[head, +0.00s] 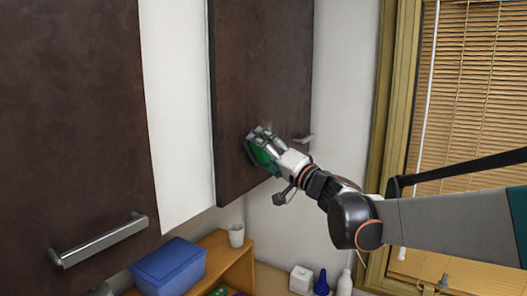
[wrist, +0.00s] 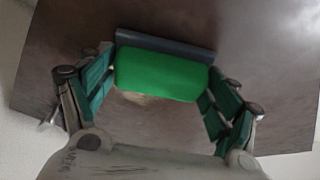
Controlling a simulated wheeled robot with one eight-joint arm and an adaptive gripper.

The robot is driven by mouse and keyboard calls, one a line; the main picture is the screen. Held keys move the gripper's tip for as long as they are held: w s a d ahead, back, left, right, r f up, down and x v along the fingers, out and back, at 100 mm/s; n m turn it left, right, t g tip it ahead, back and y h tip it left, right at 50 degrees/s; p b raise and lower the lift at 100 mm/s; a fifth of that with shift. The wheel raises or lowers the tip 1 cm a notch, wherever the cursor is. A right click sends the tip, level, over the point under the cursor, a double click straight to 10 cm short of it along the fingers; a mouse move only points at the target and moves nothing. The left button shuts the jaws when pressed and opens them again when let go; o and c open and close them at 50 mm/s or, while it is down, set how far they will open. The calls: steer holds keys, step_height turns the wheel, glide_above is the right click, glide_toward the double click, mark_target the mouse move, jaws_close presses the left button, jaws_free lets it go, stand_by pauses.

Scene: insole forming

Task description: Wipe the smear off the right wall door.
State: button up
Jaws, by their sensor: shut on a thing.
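The right wall door (head: 262,70) is a dark brown cabinet door, closed, with a small metal handle (head: 304,139) near its lower right corner. My gripper (head: 266,146) is at the lower part of this door, shut on a green block with a dark grey edge, like a sponge (head: 260,156). In the wrist view the sponge (wrist: 162,75) sits between the green finger pads, its dark edge at or against the door face (wrist: 255,50). A pale beige smear (wrist: 142,98) shows on the door beside the sponge, partly covered by it. The head view does not show the smear clearly.
Another dark door (head: 75,110) with a long bar handle (head: 100,240) is at the left. Below are a blue box (head: 168,266), a white cup (head: 236,234) on a wooden shelf, and several bottles (head: 321,283). A window with blinds (head: 470,90) is at the right.

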mark_target(274, 132)
steer(key=shift+w+d, duration=0.1)
